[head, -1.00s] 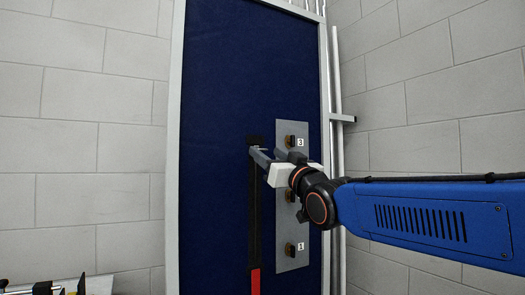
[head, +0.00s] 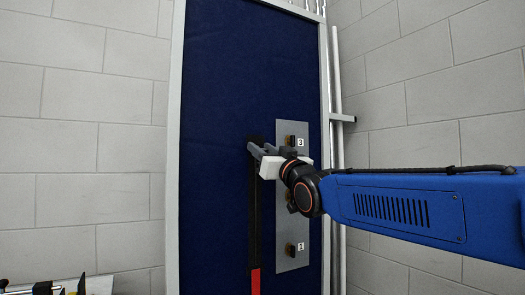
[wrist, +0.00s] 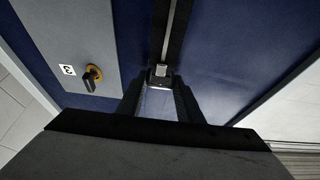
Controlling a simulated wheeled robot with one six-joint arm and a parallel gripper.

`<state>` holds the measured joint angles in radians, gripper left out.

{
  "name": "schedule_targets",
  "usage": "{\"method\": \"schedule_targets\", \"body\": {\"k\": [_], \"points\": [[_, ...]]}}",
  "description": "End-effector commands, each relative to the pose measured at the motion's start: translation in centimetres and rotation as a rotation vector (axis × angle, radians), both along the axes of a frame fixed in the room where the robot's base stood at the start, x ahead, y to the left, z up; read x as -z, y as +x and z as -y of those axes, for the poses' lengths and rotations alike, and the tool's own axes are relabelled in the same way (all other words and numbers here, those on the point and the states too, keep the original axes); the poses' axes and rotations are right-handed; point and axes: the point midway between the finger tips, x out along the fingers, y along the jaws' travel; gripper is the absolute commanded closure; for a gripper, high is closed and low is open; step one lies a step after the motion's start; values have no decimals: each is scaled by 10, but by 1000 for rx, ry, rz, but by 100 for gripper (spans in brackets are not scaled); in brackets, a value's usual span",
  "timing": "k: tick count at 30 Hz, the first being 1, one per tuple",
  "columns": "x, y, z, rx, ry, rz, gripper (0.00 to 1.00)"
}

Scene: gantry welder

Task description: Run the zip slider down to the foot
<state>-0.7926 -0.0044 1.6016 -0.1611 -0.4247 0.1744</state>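The zip is a dark vertical strip (head: 255,225) on the blue panel in the head view, with a red section (head: 255,284) at its lower end. In the wrist view the zip runs up the picture as a black tape (wrist: 173,32) with a lighter line along it. A small metal slider (wrist: 160,71) sits on it, between my fingertips. My gripper (head: 259,151) is at the top of the strip; it also shows in the wrist view (wrist: 160,80). The fingers look apart, one on each side of the slider. I see no clear contact.
A grey plate (head: 292,262) with dark knobs, some numbered, stands just right of the zip, partly behind my gripper. The blue panel (head: 215,130) has a light metal frame. Its area left of the zip is clear. Tools lie at the lower left (head: 60,288).

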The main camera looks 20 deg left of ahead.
Motion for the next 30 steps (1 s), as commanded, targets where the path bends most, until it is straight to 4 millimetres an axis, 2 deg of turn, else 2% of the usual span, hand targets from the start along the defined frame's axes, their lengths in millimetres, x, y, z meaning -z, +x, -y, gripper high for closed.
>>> {"method": "schedule_targets", "body": {"k": [5, 11, 17, 24, 30], "points": [[7, 0, 0, 0, -1, -1, 100], [40, 0, 0, 0, -2, -3, 100], [103, 0, 0, 0, -4, -5, 100], [189, 0, 0, 0, -5, -5, 100], [250, 0, 0, 0, -3, -4, 100]]}}
